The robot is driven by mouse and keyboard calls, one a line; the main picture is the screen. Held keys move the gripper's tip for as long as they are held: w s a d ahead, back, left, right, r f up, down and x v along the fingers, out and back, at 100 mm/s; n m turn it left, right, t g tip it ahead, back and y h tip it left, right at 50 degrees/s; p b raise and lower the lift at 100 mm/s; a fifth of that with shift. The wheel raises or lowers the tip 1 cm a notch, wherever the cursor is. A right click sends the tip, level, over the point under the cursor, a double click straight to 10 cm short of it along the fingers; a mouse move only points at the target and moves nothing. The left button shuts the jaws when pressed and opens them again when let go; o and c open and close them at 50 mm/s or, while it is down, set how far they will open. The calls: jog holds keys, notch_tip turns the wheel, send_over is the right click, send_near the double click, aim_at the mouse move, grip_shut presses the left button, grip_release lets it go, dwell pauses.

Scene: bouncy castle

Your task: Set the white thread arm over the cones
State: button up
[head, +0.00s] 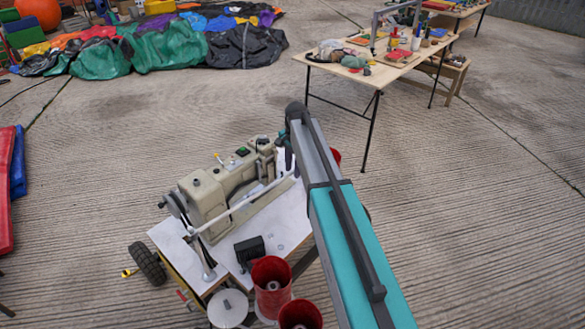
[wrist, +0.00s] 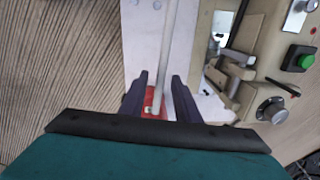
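The white thread arm (head: 242,208) is a thin rod slanting along the side of the beige sewing machine (head: 222,190). In the wrist view the white thread arm (wrist: 170,45) runs down between my fingers to a small red end piece (wrist: 152,102). My gripper (wrist: 160,88) is open, with one dark finger on each side of that piece; a narrow gap shows on its right. In the head view my gripper (head: 288,158) is at the machine's far end, mostly hidden by my arm. Red cones (head: 271,284) (head: 300,316) and a white cone (head: 228,308) stand at the near end.
The machine sits on a white tabletop (head: 272,222) with a black wheel (head: 147,264). A black block (head: 250,249) is near the cones. A wooden table (head: 345,67) with tools stands at the back right. Folded coloured fabric (head: 165,45) lies behind. Open floor surrounds the machine.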

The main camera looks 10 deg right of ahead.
grip_shut()
